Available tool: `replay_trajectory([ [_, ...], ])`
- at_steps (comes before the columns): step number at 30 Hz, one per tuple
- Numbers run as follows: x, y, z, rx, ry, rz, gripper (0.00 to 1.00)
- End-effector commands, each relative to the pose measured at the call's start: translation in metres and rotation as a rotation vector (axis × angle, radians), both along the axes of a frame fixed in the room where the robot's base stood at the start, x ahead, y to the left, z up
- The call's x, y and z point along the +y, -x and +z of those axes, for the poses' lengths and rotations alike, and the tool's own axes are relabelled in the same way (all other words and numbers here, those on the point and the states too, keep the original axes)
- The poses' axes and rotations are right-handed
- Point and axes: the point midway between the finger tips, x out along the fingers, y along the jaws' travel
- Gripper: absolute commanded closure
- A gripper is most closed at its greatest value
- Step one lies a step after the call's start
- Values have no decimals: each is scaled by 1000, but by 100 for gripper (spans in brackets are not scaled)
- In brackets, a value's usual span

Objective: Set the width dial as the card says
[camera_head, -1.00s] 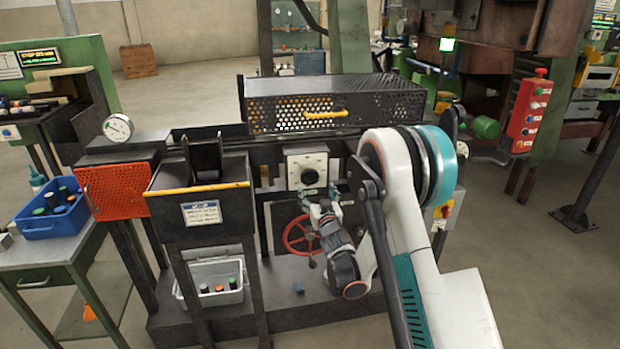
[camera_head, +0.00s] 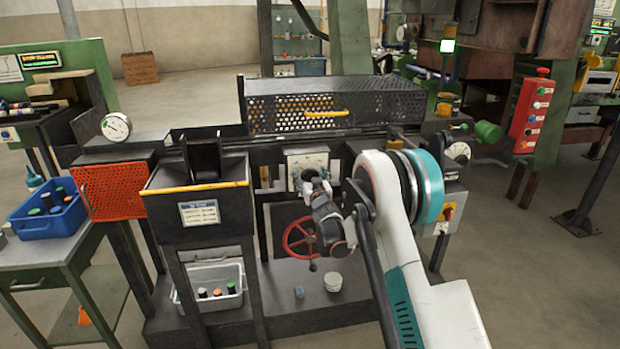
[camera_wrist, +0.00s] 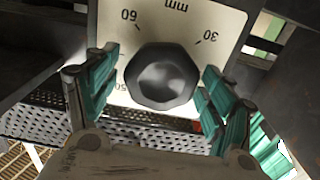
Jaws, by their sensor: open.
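The width dial (camera_head: 306,157) is a white plate on the machine's front, partly behind my gripper (camera_head: 311,180) in the head view. In the wrist view the plate (camera_wrist: 200,22) appears upside down with "mm", "60" and "30" readable; another number at the left is partly covered. Its black faceted knob (camera_wrist: 160,78) sits between my teal fingers (camera_wrist: 160,90), one on each side. They are open, with gaps to the knob visible. The pointer's setting cannot be made out. A white card (camera_head: 198,213) with a blue header is on the dark bin; its text is too small to read.
A perforated guard (camera_head: 335,105) with a yellow handle is above the dial. A red handwheel (camera_head: 298,238) is below it. A blue crate (camera_head: 48,222) is at the left.

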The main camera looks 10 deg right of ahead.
Motion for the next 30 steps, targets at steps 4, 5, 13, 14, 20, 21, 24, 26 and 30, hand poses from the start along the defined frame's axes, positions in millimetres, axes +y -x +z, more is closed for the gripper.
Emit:
replay_trajectory([
  [4, 0, 0, 0, 0, 0, 0, 34],
  [5, 0, 0, 0, 0, 0, 0, 41],
  [13, 0, 0, 0, 0, 0, 0, 70],
  [14, 0, 0, 0, 0, 1, 0, 70],
  [20, 0, 0, 0, 0, 34, 0, 70],
  [21, 0, 0, 0, 0, 50, 0, 70],
  [24, 1, 0, 0, 0, 100, 1, 70],
  [26, 1, 0, 0, 0, 138, 1, 70],
  [30, 2, 0, 0, 1, 250, 2, 70],
])
